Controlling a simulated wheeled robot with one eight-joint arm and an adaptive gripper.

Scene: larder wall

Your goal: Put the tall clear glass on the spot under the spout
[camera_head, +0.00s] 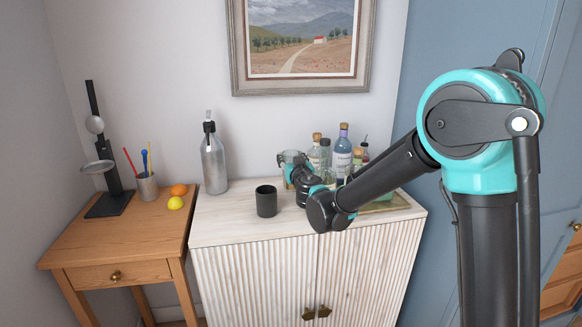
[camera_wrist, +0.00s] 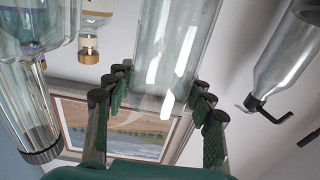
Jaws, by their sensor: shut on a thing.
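The tall clear glass (camera_wrist: 172,50) stands between the two finger pads of my gripper (camera_wrist: 158,100) in the wrist view, where the picture is upside down. My gripper (camera_head: 292,158) is shut on it. In the head view the glass is mostly hidden by the gripper and wrist, above the right half of the white cabinet top; I cannot tell whether its base touches the wood. A silver siphon bottle (camera_head: 213,160) stands at the cabinet's back left. No marked spot under the spout can be made out.
A black cup (camera_head: 266,203) stands between the siphon and my wrist, near the front. Several bottles (camera_head: 342,152) stand on a tray (camera_head: 392,205) at the right. A wooden side table (camera_head: 140,228) is on the left. Cabinet top (camera_head: 232,218) is clear before the siphon.

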